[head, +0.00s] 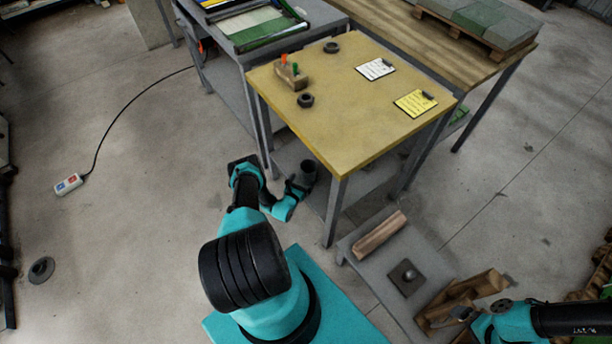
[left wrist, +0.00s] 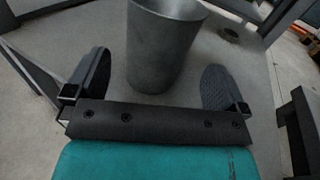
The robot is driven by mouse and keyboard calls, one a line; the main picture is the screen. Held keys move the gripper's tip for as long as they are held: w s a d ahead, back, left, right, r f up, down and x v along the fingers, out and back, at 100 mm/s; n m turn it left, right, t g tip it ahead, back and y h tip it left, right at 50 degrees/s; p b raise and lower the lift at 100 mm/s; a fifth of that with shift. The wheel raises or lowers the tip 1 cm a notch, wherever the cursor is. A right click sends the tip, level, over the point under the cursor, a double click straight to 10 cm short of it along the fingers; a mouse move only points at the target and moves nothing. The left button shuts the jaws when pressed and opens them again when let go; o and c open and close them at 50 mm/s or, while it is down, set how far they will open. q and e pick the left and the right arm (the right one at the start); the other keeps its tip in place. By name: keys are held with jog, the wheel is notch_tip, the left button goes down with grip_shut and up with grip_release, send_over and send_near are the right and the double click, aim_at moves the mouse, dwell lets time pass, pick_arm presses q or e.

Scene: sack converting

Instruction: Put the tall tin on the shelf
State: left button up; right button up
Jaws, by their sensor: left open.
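The tall tin (left wrist: 163,45) is a plain grey, slightly tapered cylinder. In the left wrist view it stands upright between the spread fingers of my left gripper (left wrist: 157,88), with clear gaps on both sides; its top is cut off by the frame. In the head view the dark tin (head: 308,168) is small, beside the front left of the yellow-topped table, at my left gripper (head: 301,184). The gripper is open. A grey lower shelf (head: 285,158) shows under the table. I cannot tell whether the tin stands on that shelf.
The yellow-topped table (head: 350,115) carries two dark rings, a wooden block and two clipboards. Its front leg (head: 335,210) stands close to my left gripper. A low grey bench (head: 365,262) with a wood piece is at right. Open floor (head: 140,200) lies left, with a cable and power strip.

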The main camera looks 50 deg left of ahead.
pick_arm(q)
jog(key=v, duration=0.6)
